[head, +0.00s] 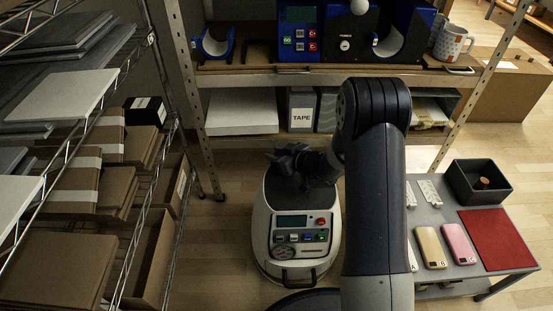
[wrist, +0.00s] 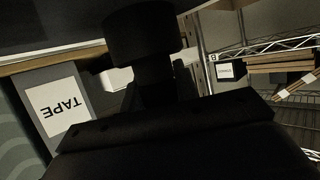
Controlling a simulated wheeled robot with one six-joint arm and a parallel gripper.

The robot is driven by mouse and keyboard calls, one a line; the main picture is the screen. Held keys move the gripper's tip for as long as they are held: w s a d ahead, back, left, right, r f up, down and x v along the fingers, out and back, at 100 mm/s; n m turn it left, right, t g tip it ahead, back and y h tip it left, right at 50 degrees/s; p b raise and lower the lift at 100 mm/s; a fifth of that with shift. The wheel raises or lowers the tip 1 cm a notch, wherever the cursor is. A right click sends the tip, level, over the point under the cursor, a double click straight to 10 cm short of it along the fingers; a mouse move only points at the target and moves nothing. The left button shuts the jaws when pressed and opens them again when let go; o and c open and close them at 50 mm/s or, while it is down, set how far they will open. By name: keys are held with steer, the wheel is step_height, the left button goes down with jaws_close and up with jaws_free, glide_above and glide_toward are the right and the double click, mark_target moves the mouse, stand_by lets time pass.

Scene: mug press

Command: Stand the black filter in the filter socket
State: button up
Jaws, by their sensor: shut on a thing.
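In the wrist view my gripper (wrist: 152,88) is shut on a dark, round-topped piece, which I take to be the black filter (wrist: 145,34). The wide round part is in front of the jaws, and a narrower part runs between them. The scene is very dark, so the edge between jaws and filter is hard to see. In the head view my gripper (head: 284,160) is low, in front of the lower shelf, left of my arm. The filter cannot be told apart from the gripper there. I cannot identify the filter socket in either view.
A blue press (head: 300,32) stands on the upper shelf board. The TAPE binder (head: 302,112) is below it and shows at left in the wrist view (wrist: 62,108). A wire rack of cartons (head: 55,265) stands left. A grey table at right bears a dark bin (head: 461,192), red mat (head: 497,240) and phones.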

steer(key=shift+f, duration=0.35)
steer(key=shift+f, duration=0.25)
steer(key=o, duration=1)
steer(key=shift+c, duration=0.2)
steer(key=shift+r, duration=0.5)
steer(key=p+v, duration=0.3)
steer(key=v, duration=0.9)
steer(key=shift+f+p, duration=0.2)
steer(key=shift+p, duration=0.2)
